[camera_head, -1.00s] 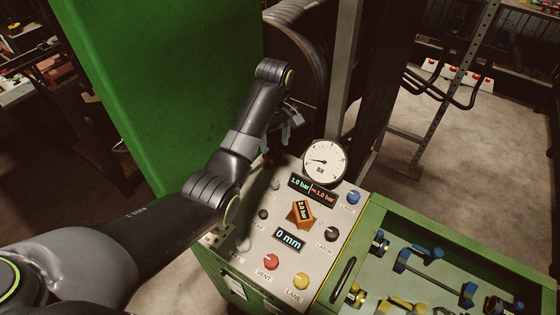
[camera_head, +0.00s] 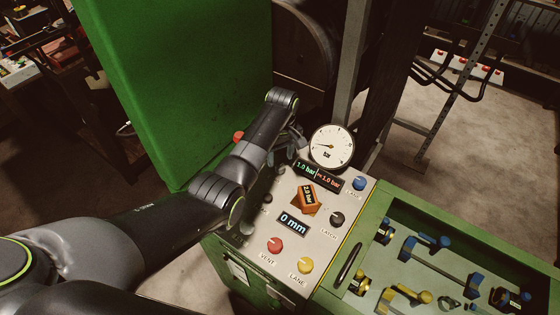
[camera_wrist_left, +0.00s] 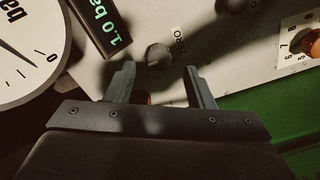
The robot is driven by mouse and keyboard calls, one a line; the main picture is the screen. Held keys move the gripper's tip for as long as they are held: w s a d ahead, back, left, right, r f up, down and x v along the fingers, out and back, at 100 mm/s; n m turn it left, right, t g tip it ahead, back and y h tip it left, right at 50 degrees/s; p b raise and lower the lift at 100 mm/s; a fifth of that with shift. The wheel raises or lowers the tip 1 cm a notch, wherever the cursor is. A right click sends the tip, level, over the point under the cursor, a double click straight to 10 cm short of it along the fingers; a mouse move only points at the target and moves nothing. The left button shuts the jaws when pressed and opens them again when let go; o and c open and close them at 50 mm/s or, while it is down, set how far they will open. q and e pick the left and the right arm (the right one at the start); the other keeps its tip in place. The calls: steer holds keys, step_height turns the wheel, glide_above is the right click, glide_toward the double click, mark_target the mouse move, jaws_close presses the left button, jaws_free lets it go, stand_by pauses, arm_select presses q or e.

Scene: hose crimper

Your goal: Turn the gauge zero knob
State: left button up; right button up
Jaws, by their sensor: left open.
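The zero knob (camera_wrist_left: 158,56) is a small grey round knob beside a "ZERO" label (camera_wrist_left: 178,40) on the pale panel. My left gripper (camera_wrist_left: 160,74) is open in the left wrist view. Its fingertips point at the panel on either side of the knob, just short of it in the picture; I cannot tell whether they touch anything. In the head view, my left gripper (camera_head: 289,150) is at the panel's upper left, beside the round bar gauge (camera_head: 331,146), and the arm hides the zero knob. The gauge also shows in the wrist view (camera_wrist_left: 25,50). My right gripper is not in view.
The panel carries a display (camera_head: 319,176), an orange knob (camera_head: 308,199), and blue (camera_head: 359,183), black (camera_head: 337,219), red (camera_head: 275,244) and yellow (camera_head: 305,265) knobs. A green cabinet (camera_head: 180,90) stands behind my left arm. A green tray (camera_head: 385,290) with fittings lies right.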

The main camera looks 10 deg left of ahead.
mark_target(280, 165)
arm_select(q)
step_height(280, 165, down, 3)
steer(key=shift+w+f, duration=0.1)
steer(key=shift+f, duration=0.25)
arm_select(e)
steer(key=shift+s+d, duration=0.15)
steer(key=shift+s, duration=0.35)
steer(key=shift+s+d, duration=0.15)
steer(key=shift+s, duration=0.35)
arm_select(q)
steer(key=shift+c, duration=0.2)
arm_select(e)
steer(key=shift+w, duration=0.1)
arm_select(q)
steer(key=c, duration=1)
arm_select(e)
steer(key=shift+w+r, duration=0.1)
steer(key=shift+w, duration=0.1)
